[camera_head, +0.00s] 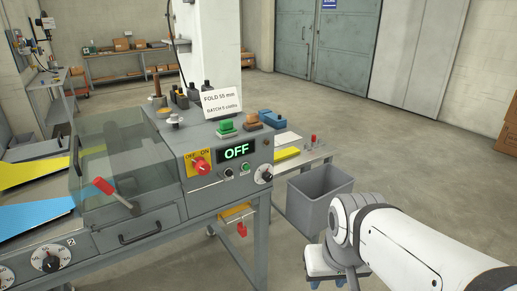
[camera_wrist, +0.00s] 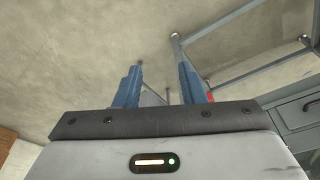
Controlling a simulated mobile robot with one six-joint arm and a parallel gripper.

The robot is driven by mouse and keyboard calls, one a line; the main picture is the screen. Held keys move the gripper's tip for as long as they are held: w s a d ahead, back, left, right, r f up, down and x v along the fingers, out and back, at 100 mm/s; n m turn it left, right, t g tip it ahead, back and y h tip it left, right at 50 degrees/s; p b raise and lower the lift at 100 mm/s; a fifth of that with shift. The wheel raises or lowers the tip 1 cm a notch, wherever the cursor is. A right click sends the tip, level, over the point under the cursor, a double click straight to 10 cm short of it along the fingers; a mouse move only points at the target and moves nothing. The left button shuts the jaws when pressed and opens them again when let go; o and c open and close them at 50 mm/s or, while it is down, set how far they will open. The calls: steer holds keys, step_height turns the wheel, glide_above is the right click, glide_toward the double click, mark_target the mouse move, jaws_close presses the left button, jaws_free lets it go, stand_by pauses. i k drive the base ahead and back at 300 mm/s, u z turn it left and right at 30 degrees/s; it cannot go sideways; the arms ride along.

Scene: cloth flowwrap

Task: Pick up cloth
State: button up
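I cannot single out the cloth for certain. A flat yellow sheet (camera_head: 28,171) and a flat blue sheet (camera_head: 36,214) lie at the left edge, running toward the clear cover of the grey machine (camera_head: 150,228). A small yellow piece (camera_head: 287,153) lies on the low side table behind the machine. My gripper is at the bottom of the head view, right of the machine, and its fingers are mostly cut off there. In the wrist view my gripper (camera_wrist: 160,85) has two blue fingers spread apart with nothing between them, above the concrete floor.
The machine's display (camera_head: 236,151) reads OFF, and a card (camera_head: 221,102) on top reads "FOLD 55 mm, BATCH 6 cloths". A grey bin (camera_head: 318,200) stands on the floor between the machine and my arm. A red-handled lever (camera_head: 104,186) sticks out.

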mark_target(284, 153)
steer(key=z, duration=0.4)
steer(key=i, duration=1.7)
steer(key=z, duration=0.25)
